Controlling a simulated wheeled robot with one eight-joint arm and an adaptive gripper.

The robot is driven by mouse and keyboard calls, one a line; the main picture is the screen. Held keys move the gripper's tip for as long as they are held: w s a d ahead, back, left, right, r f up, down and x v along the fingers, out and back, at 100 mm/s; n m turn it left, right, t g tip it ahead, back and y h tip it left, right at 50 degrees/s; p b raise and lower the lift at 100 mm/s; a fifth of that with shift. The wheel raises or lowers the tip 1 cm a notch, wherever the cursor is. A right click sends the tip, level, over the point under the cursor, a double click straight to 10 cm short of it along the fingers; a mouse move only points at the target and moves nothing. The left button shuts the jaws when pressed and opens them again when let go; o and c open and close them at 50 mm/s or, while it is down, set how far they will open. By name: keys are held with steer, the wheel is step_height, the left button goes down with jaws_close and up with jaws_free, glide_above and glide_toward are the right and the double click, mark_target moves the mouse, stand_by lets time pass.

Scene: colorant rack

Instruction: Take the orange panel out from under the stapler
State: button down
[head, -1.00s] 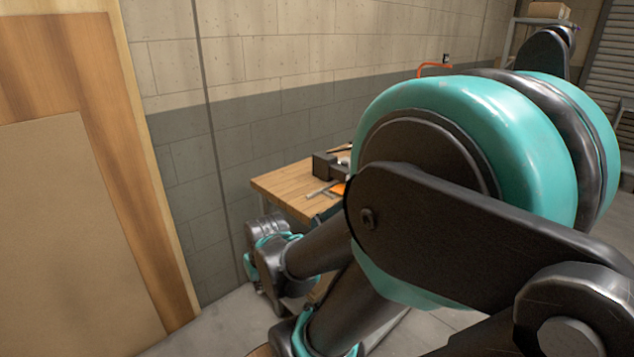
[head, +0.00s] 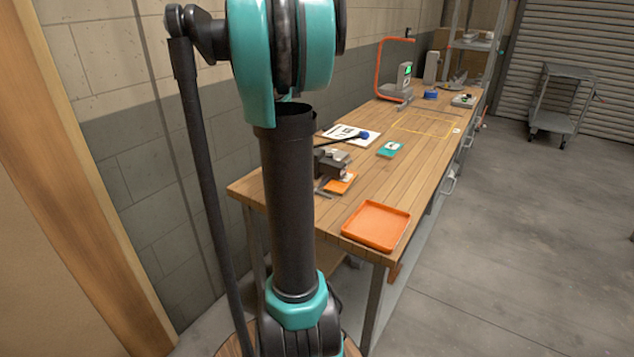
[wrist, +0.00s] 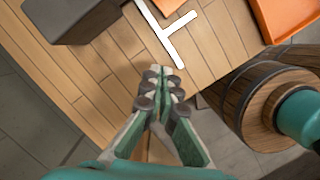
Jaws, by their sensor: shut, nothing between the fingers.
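In the head view a small orange panel (head: 341,184) lies on the wooden bench, in front of a dark grey block-like tool (head: 334,161). A small pale and dark item rests over the panel's far part; I cannot tell whether it is the stapler. In the wrist view an orange edge (wrist: 168,5), likely the panel, shows at the top, beside the grey tool (wrist: 75,18) and a pale T-shaped bar (wrist: 168,34). My gripper (wrist: 158,74) is shut and empty, apart from the panel, near the bench's end. My arm hides the gripper in the head view.
An orange tray (head: 376,226) sits at the bench's near corner. A teal card (head: 390,149), a white sheet (head: 352,134) and a yellow outlined rectangle (head: 425,124) lie farther back. An orange-framed tool (head: 380,70) stands at the far end.

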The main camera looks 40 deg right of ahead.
mark_target(331, 186)
steer(key=x, duration=0.9)
steer(key=shift+w+d+f, duration=0.1)
steer(key=shift+d+f, duration=0.25)
steer(key=shift+d, duration=0.15)
steer(key=shift+s+d, duration=0.3)
steer(key=shift+d, duration=0.25)
steer(key=shift+s+d, duration=0.25)
steer(key=shift+d, duration=0.35)
steer(key=shift+s+d, duration=0.25)
steer(key=shift+d, duration=0.45)
steer(key=shift+s+d, duration=0.4)
steer(key=shift+d, duration=0.45)
steer(key=shift+s+d, duration=0.35)
steer(key=shift+d, duration=0.5)
